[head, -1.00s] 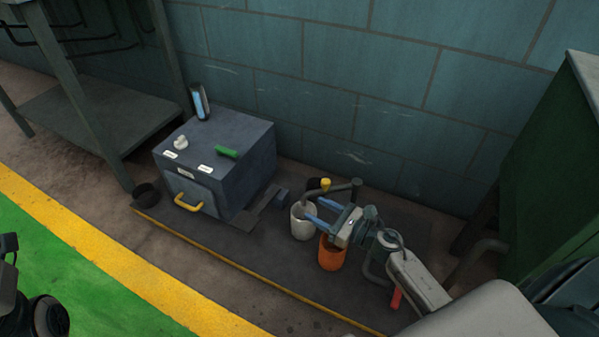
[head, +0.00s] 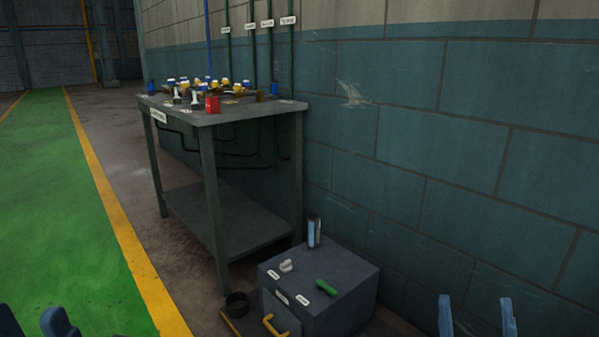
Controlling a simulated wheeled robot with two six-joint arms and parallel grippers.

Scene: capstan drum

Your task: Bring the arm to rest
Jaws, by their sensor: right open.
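My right gripper (head: 477,316) shows at the bottom right edge as two blue fingertips standing well apart. It is open, with nothing between the fingers. It is in front of the blue wall, to the right of the grey box. My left gripper (head: 35,322) shows at the bottom left corner as two blue fingertips, also apart and empty, over the green floor. The rest of both arms is below the picture.
A grey box (head: 345,292) with a yellow handle (head: 274,325), a green bar (head: 326,287) and a blue-grey canister (head: 313,232) is at bottom centre. A metal table (head: 240,113) with several coloured parts stands behind. The green floor lane (head: 70,220) is clear.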

